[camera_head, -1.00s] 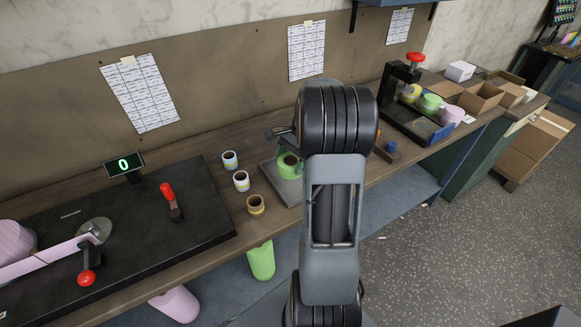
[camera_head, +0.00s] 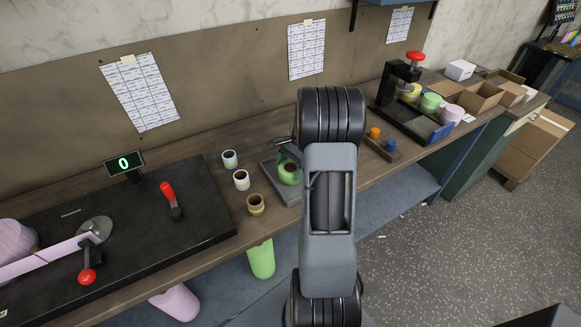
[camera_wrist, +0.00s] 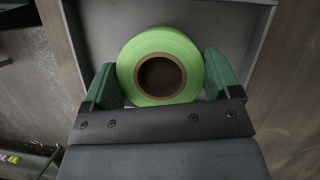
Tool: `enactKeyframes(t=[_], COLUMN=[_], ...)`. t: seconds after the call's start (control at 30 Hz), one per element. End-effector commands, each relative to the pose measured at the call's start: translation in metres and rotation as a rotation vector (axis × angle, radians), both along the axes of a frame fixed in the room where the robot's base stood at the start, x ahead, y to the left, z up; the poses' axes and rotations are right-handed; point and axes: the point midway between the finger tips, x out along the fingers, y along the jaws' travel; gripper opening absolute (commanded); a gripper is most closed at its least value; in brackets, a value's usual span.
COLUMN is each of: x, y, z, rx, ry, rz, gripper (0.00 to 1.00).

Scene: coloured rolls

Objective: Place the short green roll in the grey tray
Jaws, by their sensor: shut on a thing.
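The short green roll (camera_wrist: 128,72) sits between the two green fingers of my gripper (camera_wrist: 160,85) in the wrist view, its brown core facing the camera. The fingers are shut on its sides. The grey tray (camera_wrist: 262,30) is behind and under the roll in that view, its rim around it. In the head view the roll (camera_head: 289,179) shows over the grey tray (camera_head: 270,172) on the bench, left of my arm. My arm hides the tray's right part. I cannot tell whether the roll touches the tray floor.
A black machine base (camera_head: 140,220) with red-knobbed levers lies further left. Right of my arm are small orange and blue pegs (camera_head: 375,133) and a black press (camera_head: 390,90).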

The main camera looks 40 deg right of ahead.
Motion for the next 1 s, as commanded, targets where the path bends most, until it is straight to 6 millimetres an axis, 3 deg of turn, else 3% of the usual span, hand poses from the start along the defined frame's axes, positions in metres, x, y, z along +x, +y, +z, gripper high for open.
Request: enactKeyframes(t=[0.07, 0.1, 0.27, 0.63, 1.0], x=[0.0, 0.0, 0.0, 0.0, 0.002], y=[0.0, 0.0, 0.0, -0.003, -0.03], z=[-0.003, -0.003, -0.003, 0.008, 0.072], rx=[0.001, 0.0, 0.001, -0.001, -0.002], ry=[0.001, 0.0, 0.001, -0.001, -0.002], rz=[0.0, 0.0, 0.0, 0.0, -0.001], gripper=[0.53, 0.85, 1.0, 1.0, 1.0])
